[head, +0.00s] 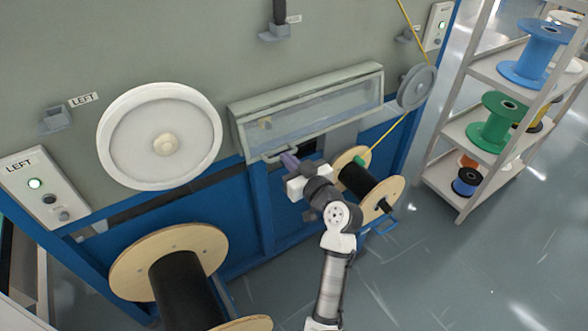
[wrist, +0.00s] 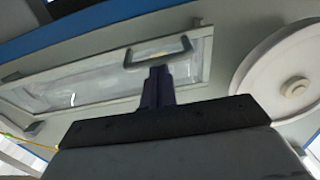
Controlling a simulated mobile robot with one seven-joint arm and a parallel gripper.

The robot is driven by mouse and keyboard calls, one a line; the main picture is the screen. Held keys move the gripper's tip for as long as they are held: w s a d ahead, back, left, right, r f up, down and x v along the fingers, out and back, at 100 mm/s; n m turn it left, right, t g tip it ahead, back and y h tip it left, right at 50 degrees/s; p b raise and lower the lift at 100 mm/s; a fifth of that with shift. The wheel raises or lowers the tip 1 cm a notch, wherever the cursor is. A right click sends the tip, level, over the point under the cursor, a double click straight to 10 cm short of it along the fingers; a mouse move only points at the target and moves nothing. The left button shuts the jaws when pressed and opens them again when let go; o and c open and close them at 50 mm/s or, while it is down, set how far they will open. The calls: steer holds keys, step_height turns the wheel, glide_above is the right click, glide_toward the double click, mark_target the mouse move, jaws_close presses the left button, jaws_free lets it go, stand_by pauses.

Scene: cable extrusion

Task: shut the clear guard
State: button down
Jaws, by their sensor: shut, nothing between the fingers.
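The clear guard (head: 312,112) is a long, pale-framed transparent panel on the grey machine front. Its handle (head: 279,152) is a grey bar at the lower left edge of the frame. The guard also shows in the wrist view (wrist: 100,82), upside down, with the handle (wrist: 158,50) near the top middle. My gripper (head: 288,160) is at the handle in the head view, its dark purple fingers together and empty. In the wrist view the fingertips (wrist: 158,70) overlap the handle's opening. I cannot tell whether they touch it, or how far the guard stands from the machine face.
A white wheel (head: 130,138) is on the panel at left, and a smaller grey pulley (head: 417,88) at right. Wooden-flanged reels stand below, one at left (head: 165,252) and one (head: 392,190) right beside my arm. A spool shelf (head: 475,130) stands at right; floor beyond is clear.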

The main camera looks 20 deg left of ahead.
mark_target(275, 149)
steer(key=shift+w+a+f+t+y+b, duration=0.25)
steer(key=shift+w+a+f+y+b, duration=0.25)
steer(key=shift+b, duration=1.4)
steer(key=shift+w+a+f+t+y+b, duration=0.3)
steer(key=shift+a+f+b, duration=0.4)
steer(key=shift+b, duration=1.2)
steer(key=shift+d, duration=0.15)
steer(key=shift+r, duration=0.1)
